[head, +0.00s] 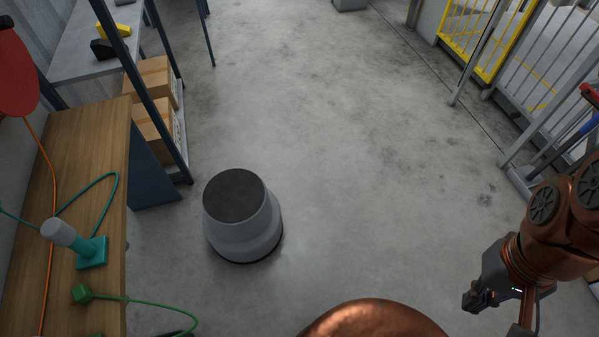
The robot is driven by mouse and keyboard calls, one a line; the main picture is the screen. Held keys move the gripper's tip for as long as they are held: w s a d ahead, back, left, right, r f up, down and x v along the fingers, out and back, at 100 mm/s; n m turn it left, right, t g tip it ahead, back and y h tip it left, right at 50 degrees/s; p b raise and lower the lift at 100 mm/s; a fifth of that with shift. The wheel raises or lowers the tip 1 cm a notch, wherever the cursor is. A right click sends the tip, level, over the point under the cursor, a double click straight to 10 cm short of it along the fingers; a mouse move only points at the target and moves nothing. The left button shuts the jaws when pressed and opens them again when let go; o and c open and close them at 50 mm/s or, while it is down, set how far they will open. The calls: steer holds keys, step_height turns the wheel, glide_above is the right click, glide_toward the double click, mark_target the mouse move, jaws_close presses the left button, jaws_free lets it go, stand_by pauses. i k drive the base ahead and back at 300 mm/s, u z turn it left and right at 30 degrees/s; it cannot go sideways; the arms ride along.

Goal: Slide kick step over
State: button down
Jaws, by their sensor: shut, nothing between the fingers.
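The kick step (243,229) is a round grey stool with a dark top. It stands upright on the concrete floor, left of the picture's middle, close to the wooden workbench. My gripper (472,300) is at the lower right, dark and shut, with nothing in it. It is well to the right of the kick step and apart from it. Its fingertips are small and partly dark in this view.
The wooden workbench (95,150) runs along the left, with cables and a teal-based tool (92,252) on it. A shelf rack with cardboard boxes (152,130) stands behind it. Railings (545,75) line the right. The middle floor (350,150) is clear.

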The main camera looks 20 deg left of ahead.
mark_target(242, 221)
steer(key=i, duration=0.35)
steer(key=u, duration=2.6)
steer(key=i, duration=0.5)
